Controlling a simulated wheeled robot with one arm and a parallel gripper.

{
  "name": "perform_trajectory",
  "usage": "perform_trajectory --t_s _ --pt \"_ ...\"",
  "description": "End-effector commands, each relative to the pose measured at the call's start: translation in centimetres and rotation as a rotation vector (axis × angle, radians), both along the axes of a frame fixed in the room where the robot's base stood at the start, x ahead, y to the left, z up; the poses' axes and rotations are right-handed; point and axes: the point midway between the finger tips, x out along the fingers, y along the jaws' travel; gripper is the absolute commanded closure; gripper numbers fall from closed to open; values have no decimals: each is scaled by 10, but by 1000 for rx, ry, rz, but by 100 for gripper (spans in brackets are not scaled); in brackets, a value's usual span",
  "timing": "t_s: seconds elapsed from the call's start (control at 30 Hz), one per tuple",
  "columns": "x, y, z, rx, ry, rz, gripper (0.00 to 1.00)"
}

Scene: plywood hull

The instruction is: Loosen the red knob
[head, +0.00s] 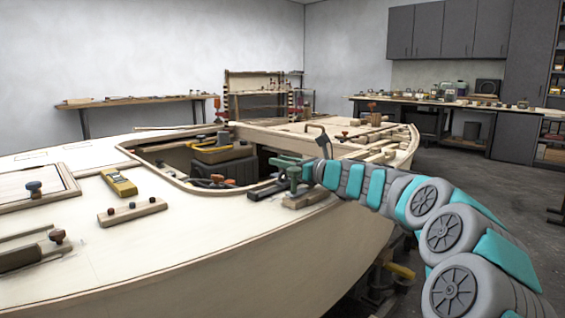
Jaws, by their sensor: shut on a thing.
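My gripper (309,172) is at the hull's edge, at the right end of a green clamp (285,162). It is shut on a part at that end of the clamp. The fingers are small and partly hidden, so I cannot tell whether the part is a red knob. The clamp sits over a wooden block (304,200) and a dark bar (267,189) on the deck rim.
A deck opening left of the clamp holds a dark case (226,167) and tools. A yellow tool (119,182) and a wooden block with dark knobs (132,211) lie on the left deck. The near deck is mostly bare. Open floor (465,155) lies right of the hull.

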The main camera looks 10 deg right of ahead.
Motion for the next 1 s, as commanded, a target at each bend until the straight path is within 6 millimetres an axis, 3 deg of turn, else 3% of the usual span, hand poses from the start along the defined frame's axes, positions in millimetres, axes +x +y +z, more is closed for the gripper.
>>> perform_trajectory --t_s 0.07,0.57,1.0 --pt "0 0 0 0 0 0 100" --pt "0 0 4 -1 1 29 100" --pt "-4 4 3 -2 4 275 100"
